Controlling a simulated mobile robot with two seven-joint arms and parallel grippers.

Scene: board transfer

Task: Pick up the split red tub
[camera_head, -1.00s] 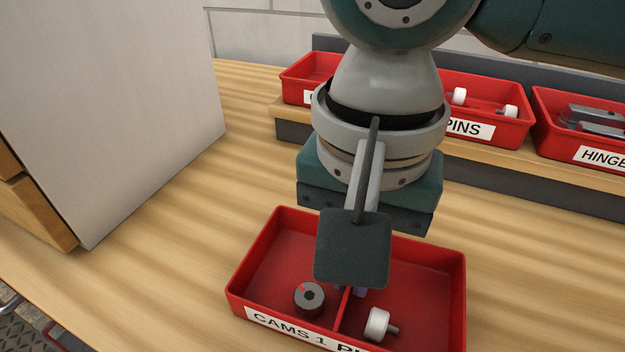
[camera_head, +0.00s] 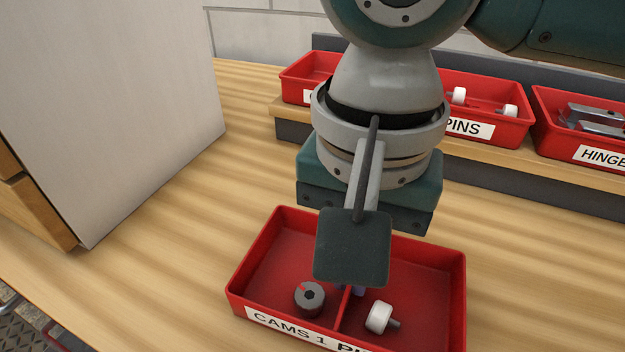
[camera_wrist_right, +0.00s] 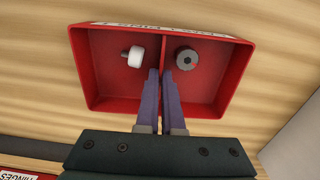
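The split red tub (camera_head: 432,275) stands on the wooden worktop, labelled CAMS on its left part, with a divider across its middle. A dark round cam (camera_head: 310,297) lies in the left compartment and a white-headed pin (camera_head: 380,317) in the right one. My right gripper (camera_head: 349,289) reaches down into the tub from above. In the right wrist view its purple fingers (camera_wrist_right: 160,76) are close together, one on each side of the tub's divider (camera_wrist_right: 160,58), and look closed on it. The contact is partly hidden in the head view. My left gripper is in neither view.
Red bins labelled PINS (camera_head: 490,118) and HINGE (camera_head: 598,139), and another bin (camera_head: 300,85), stand on a raised shelf behind. A tall grey panel (camera_head: 115,100) stands at left. The worktop between panel and tub is clear.

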